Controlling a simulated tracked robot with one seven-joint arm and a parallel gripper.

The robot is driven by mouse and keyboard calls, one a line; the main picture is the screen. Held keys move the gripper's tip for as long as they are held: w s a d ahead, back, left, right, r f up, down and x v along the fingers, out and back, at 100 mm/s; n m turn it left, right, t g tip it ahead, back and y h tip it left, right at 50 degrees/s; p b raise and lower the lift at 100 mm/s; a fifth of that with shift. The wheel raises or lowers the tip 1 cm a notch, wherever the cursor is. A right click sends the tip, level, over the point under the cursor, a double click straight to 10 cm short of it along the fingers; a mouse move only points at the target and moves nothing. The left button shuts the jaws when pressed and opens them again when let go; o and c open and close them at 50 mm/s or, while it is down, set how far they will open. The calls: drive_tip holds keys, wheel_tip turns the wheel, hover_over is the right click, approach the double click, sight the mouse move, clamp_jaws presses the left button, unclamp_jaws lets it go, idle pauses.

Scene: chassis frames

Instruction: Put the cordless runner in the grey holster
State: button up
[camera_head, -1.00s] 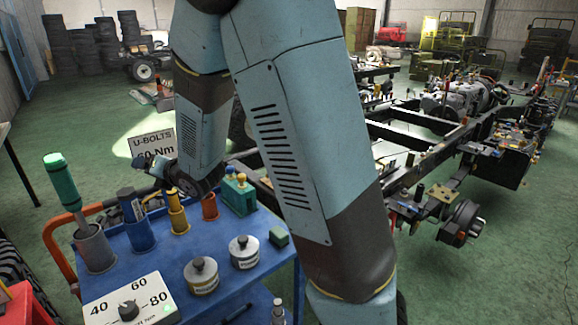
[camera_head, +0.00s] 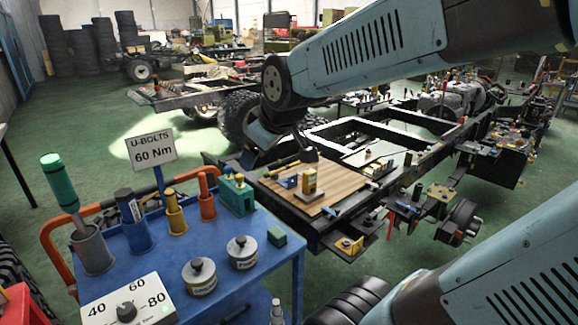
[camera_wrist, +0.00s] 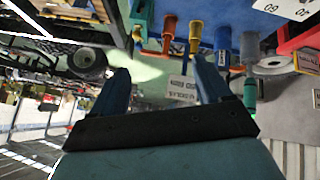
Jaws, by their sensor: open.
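A tool with a green handle (camera_head: 60,184) stands tilted in the grey holster (camera_head: 92,250) at the left of the blue trolley. In the wrist view the green handle (camera_wrist: 249,90) hangs below the grey holster (camera_wrist: 249,46), as that picture is upside down. I cannot tell whether this tool is the cordless runner. My gripper (camera_wrist: 160,68) is open, with nothing seen between its fingers. In the head view my arm's end is over the far side of the trolley, near the wooden board, apart from the grey holster; its fingers are not clear there.
Blue (camera_head: 137,232), yellow (camera_head: 177,220) and orange (camera_head: 207,207) holsters stand right of the grey one. A U-bolts sign (camera_head: 151,149) rises behind them. Two lidded tins and a dial panel (camera_head: 129,306) are in front. A wooden board (camera_head: 335,187) with small items lies on the chassis.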

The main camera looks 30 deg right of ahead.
drive_tip(key=s+d+m+g, duration=0.1)
drive_tip(key=s+m+g, duration=0.1)
drive_tip(key=s+m, duration=0.4)
drive_tip(key=s, duration=0.4)
drive_tip(key=shift+s+r+h, duration=0.3)
drive_tip(key=shift+r, duration=0.05)
drive_tip(key=shift+d, duration=0.1)
drive_tip(key=shift+c, duration=0.2)
idle(0.9)
